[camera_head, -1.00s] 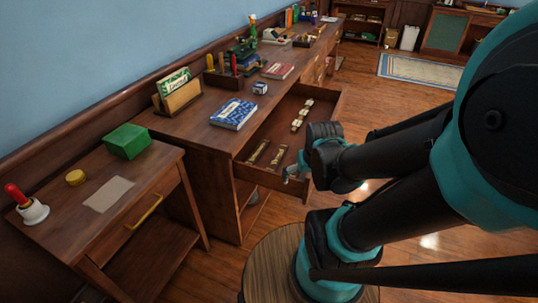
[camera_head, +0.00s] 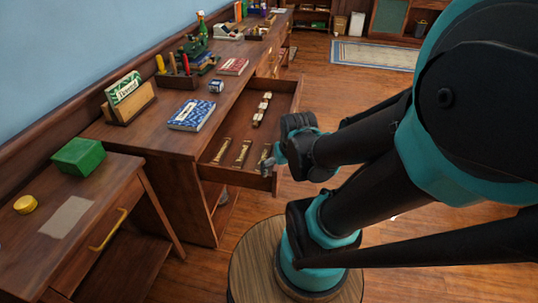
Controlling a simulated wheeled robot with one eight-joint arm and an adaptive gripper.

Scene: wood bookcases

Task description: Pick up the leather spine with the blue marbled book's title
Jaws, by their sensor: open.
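The blue marbled book (camera_head: 192,114) lies flat on the long desk, left of the open drawer (camera_head: 287,97). In the drawer's near part lie three narrow dark spines with gold marks: a left spine (camera_head: 221,151), a middle spine (camera_head: 242,153) and a right spine (camera_head: 264,156). Several paler pieces (camera_head: 262,108) lie in a row farther back. Their titles are too small to read. My gripper (camera_head: 269,163) is open at the drawer's near right corner, close beside the right spine. I cannot tell whether it touches it. No spine is seen lifted.
A red book (camera_head: 233,66), a small white-and-blue block (camera_head: 216,86), a tool holder (camera_head: 178,80) and a card stand (camera_head: 130,108) are on the desk. A green box (camera_head: 84,156) and a yellow round tin (camera_head: 25,204) sit on the lower left table. A round wooden stool top (camera_head: 250,270) is below my arm.

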